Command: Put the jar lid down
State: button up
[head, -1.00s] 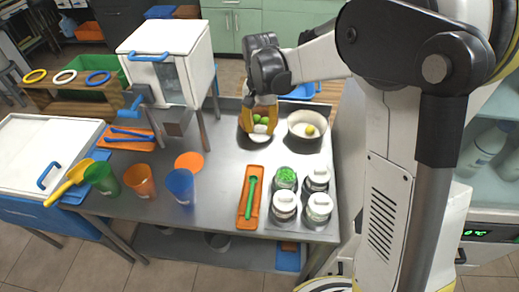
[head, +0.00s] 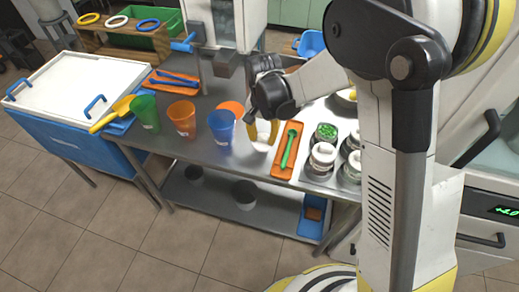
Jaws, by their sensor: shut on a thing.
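My gripper (head: 262,134) points down over the front part of the steel table, between the blue cup and the orange tray. Its yellow fingers are shut on a small pale thing, which looks like the jar lid; its outline is hard to make out. I cannot tell whether it touches the table. An open jar with green contents (head: 326,131) stands to the right. A jar with a white lid (head: 323,156) stands in front of it, and more jars are partly hidden behind my arm.
The orange tray (head: 279,166) holds a green spoon (head: 288,150). The blue cup (head: 222,127), orange cup (head: 182,116) and green cup (head: 145,111) stand left of my gripper. An orange disc (head: 232,107) lies behind the blue cup. The press (head: 234,25) stands at the back.

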aim_at(260, 141)
jog(key=shift+a+f, duration=0.45)
jog(key=shift+a, duration=0.05)
notch_tip(260, 141, down, 4)
jog(key=shift+r+b, duration=0.1)
jog(key=shift+b, duration=1)
jog(key=shift+r, duration=0.1)
jog(key=o, duration=0.4)
jog(key=shift+f, duration=0.25)
jog(key=o, duration=0.4)
jog(key=shift+r, duration=0.1)
